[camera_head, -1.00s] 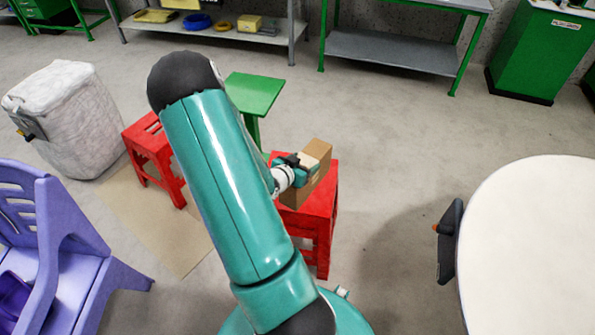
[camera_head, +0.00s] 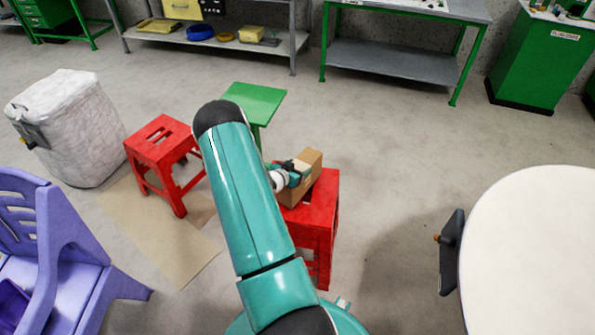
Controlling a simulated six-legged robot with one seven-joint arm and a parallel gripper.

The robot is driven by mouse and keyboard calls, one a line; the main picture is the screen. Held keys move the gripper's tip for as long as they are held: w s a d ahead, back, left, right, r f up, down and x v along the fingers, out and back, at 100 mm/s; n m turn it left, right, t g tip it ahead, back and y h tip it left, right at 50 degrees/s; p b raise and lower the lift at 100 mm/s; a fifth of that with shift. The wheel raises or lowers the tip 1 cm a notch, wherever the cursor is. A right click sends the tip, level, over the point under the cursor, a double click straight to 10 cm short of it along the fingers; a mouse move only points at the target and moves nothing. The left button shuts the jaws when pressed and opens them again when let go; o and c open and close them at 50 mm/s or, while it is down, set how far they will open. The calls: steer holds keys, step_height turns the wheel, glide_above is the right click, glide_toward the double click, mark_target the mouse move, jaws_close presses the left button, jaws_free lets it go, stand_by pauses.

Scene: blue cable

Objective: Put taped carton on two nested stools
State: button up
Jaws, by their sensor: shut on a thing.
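A brown taped carton (camera_head: 312,161) is at the red stool (camera_head: 319,221) right of my arm. I cannot tell if it rests on that stool's seat or is held just above it. My gripper (camera_head: 291,171) is shut on the carton from its left side; the fingertips are hard to make out. Another red stool (camera_head: 163,150), with a slotted seat, stands left of my arm with nothing on it. I cannot tell which red stool is a nested pair. My arm hides part of the right stool.
A green stand (camera_head: 254,101) is behind the gripper. A white fabric bin (camera_head: 70,125) and a purple chair (camera_head: 75,255) are at the left. A round white table (camera_head: 540,250) is at the right. Floor between the right stool and table is clear.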

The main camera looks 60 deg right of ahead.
steer(key=shift+f, duration=0.7)
steer(key=o, duration=1.9)
steer(key=shift+f, duration=0.15)
steer(key=shift+a+r, duration=0.25)
steer(key=v, duration=1.1)
steer(key=shift+w+a, duration=0.1)
steer(key=shift+a, duration=0.1)
